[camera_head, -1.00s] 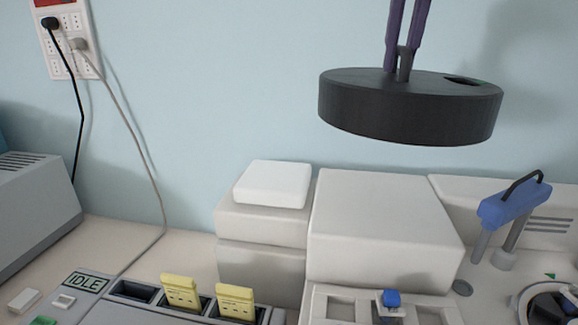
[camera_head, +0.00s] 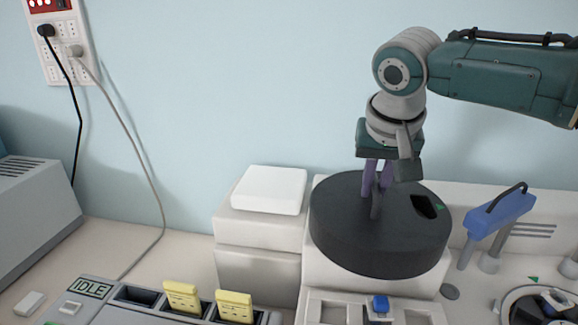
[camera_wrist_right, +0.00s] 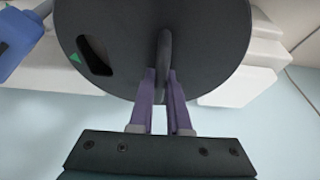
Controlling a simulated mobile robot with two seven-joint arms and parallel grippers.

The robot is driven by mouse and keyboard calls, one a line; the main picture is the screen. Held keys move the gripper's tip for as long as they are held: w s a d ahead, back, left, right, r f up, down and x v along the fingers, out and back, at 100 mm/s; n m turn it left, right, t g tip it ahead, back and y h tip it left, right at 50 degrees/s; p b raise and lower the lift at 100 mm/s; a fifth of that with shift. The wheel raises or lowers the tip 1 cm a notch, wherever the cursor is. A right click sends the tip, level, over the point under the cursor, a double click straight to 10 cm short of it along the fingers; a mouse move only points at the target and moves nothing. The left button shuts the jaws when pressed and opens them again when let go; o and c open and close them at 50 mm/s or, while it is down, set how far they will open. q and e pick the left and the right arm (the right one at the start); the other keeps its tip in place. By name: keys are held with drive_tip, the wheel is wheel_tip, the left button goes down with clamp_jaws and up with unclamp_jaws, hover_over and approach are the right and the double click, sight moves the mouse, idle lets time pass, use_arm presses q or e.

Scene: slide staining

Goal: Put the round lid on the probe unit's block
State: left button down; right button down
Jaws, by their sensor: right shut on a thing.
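The round lid (camera_head: 375,245) is a thick black disc with a dark slot and a small green triangle on its top. My right gripper (camera_head: 376,190) is shut on the lid's upright handle from above. The wrist view also shows the purple fingers (camera_wrist_right: 163,88) on the handle of the lid (camera_wrist_right: 215,45). In the head view the lid covers much of the white block (camera_head: 320,272) of the probe unit. I cannot tell whether it touches the block or hangs just above it. My left gripper is not in view.
A smaller white box with a lid (camera_head: 269,190) stands just left of the block. A blue-handled device (camera_head: 498,215) stands close on the right. Yellow slide holders (camera_head: 234,306) sit in a rack at the front, with the IDLE panel (camera_head: 90,288) beside it.

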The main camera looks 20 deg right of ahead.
drive_tip(key=c, duration=1.3)
unclamp_jaws()
drive_tip(key=shift+f, duration=0.1)
drive_tip(key=shift+c, duration=0.2)
drive_tip(key=o, duration=0.5)
drive_tip(key=shift+c, duration=0.2)
